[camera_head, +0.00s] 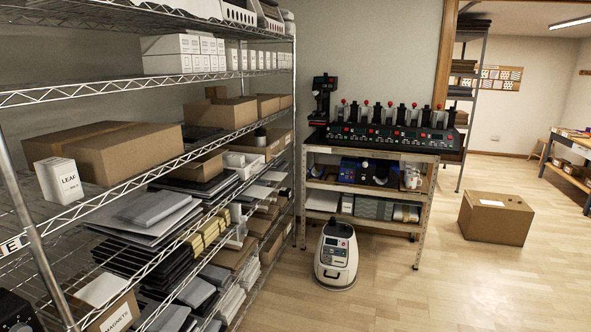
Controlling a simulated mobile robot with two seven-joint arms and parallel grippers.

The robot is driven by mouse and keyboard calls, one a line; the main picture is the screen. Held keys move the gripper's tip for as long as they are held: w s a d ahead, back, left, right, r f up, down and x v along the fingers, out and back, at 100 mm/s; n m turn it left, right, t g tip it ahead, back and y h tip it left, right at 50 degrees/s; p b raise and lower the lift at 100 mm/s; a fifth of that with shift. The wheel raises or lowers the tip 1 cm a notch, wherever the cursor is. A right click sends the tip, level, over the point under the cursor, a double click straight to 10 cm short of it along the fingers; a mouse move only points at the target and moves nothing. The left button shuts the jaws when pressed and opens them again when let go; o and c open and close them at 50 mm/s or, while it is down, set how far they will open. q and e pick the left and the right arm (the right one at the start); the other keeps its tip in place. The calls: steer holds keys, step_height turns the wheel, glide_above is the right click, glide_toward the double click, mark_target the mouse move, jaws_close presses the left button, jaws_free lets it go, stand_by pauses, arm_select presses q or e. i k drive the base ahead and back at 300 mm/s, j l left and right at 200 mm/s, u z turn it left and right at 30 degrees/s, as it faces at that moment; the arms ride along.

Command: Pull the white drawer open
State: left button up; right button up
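I cannot pick out a white drawer for certain. White boxes (185,45) stand on an upper level of the wire shelving on the left, but no drawer front or handle is clear on them. White slotted bins (238,14) sit on the top level, cut off by the picture's upper edge. Neither of my grippers shows in the head view.
Wire shelving (150,75) with cartons fills the left side. A metal bench (385,153) bearing a row of mug presses (395,135) stands ahead. A white wheeled-looking unit (337,272) and a cardboard box (496,217) stand on the floor. The foreground floor is clear.

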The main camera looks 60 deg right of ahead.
mark_target(254, 164)
steer(key=z, duration=1.65)
steer(key=i+z, duration=0.1)
steer(key=i+l+u, duration=0.3)
steer(key=i+l, duration=0.55)
steer(key=i+l+u, duration=0.3)
steer(key=i+l, duration=0.65)
steer(key=l, duration=0.1)
